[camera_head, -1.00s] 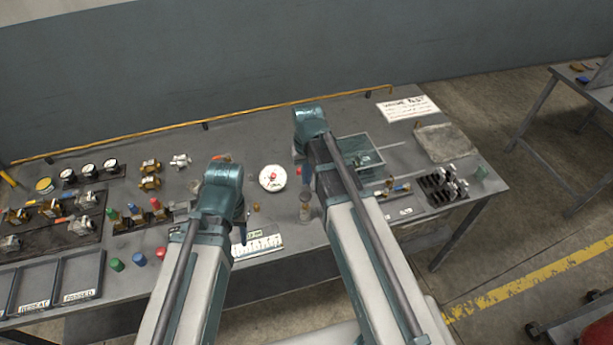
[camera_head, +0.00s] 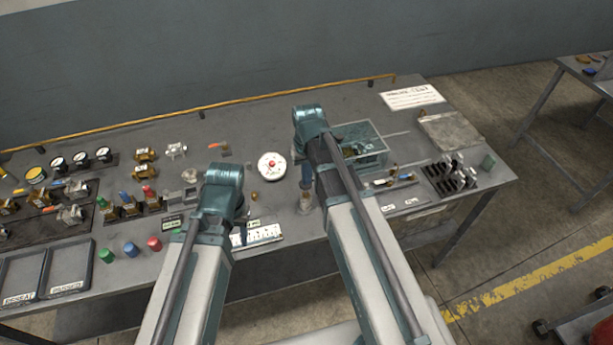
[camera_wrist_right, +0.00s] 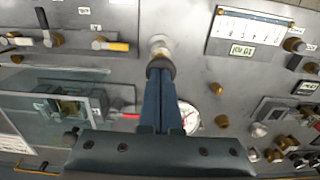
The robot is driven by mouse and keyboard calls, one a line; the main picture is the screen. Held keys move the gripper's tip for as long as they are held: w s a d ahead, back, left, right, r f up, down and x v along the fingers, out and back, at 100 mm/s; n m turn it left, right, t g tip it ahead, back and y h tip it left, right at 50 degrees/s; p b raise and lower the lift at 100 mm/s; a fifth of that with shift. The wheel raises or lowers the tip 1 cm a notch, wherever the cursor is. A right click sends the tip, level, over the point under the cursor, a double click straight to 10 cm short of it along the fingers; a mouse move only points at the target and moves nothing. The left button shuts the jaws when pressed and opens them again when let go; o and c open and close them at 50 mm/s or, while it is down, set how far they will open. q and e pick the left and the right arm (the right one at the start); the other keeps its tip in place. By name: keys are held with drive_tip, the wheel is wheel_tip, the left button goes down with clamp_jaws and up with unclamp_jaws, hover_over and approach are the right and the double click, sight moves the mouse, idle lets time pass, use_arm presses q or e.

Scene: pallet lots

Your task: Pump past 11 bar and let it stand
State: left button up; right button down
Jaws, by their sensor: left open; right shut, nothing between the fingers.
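A round white gauge (camera_head: 271,166) with a red centre lies on the grey bench; its reading is too small to tell. It is partly hidden behind my fingers in the right wrist view (camera_wrist_right: 189,118). My right gripper (camera_head: 307,184) is shut and empty, pointing down at a short upright post (camera_head: 306,203). In the right wrist view its fingers (camera_wrist_right: 159,76) meet or overlap the post's dark collar (camera_wrist_right: 160,63); contact cannot be told. A clear box (camera_head: 374,160) with brass fittings stands right of it. My left gripper (camera_head: 243,231) is open, mostly hidden by its arm, above a white chart (camera_head: 264,235).
Brass valves (camera_head: 146,155), small dials (camera_head: 81,159) and coloured caps (camera_head: 131,249) crowd the bench's left. Two dark trays (camera_head: 68,272) lie front left. A thin rod (camera_head: 396,134) sticks out right of the box. A grey plate (camera_head: 450,132) lies far right.

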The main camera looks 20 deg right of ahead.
wheel_tip(320, 180, down, 4)
drive_tip(key=b, duration=0.3)
drive_tip(key=shift+r, duration=0.25)
drive_tip(key=shift+s+r, duration=0.1)
drive_tip(key=shift+s, duration=0.1)
drive_tip(key=shift+r, duration=0.15)
drive_tip(key=shift+w+r+p, duration=0.15)
drive_tip(key=shift+r+p, duration=0.4)
drive_tip(key=shift+p, duration=0.25)
wheel_tip(320, 180, up, 13)
drive_tip(key=p, duration=1.2)
drive_tip(key=shift+p, duration=0.4)
drive_tip(key=shift+f, duration=0.1)
